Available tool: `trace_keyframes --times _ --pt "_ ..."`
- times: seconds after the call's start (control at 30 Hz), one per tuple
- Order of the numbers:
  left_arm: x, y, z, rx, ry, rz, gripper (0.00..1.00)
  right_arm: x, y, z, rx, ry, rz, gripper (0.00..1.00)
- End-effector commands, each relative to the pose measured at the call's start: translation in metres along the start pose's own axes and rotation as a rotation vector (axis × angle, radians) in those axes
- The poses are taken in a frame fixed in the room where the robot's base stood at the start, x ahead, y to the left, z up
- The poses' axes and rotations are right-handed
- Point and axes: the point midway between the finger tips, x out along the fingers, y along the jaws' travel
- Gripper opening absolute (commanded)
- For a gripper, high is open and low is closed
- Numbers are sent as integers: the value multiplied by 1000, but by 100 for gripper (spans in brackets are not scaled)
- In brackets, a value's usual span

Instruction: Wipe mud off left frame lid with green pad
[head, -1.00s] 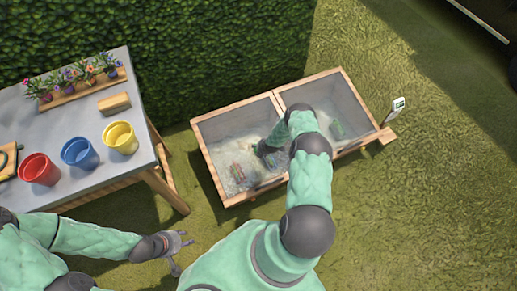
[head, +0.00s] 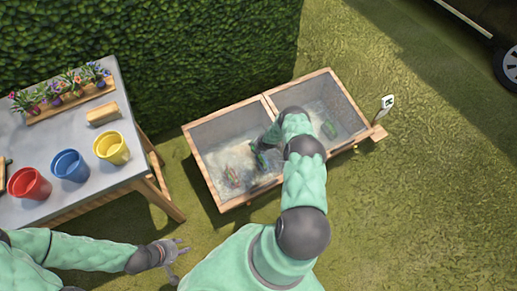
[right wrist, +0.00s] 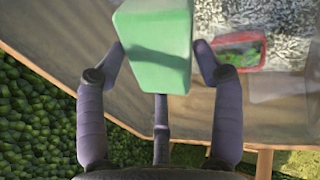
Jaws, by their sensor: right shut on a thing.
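The wooden frame has two glass lids. The left frame lid (head: 205,132) shows grey along its top and pale lower down, with plants visible through it; I cannot tell mud from glare there. My right arm reaches over the middle of the frame, and its gripper (head: 262,150) is above the left lid near the centre bar, partly hidden by the arm. In the right wrist view my right gripper (right wrist: 158,68) is shut on the green pad (right wrist: 155,45), close to the grey-brown pane. I cannot tell whether they touch. My left gripper (head: 179,258) is open and empty left of the frame.
The table (head: 130,170) at left holds a red pot (head: 29,185), a blue pot (head: 70,166), a yellow pot (head: 112,148), a wooden block (head: 103,114) and a flower planter (head: 70,104). A hedge (head: 200,50) stands behind.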

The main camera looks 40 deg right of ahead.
Motion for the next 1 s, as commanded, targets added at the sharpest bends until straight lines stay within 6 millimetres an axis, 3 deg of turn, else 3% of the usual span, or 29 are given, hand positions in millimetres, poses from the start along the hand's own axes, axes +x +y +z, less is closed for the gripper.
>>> trace_keyframes --times 1.0 --pt "-38 14 1 0 0 0 40 2 0 -58 -1 9 -11 41"
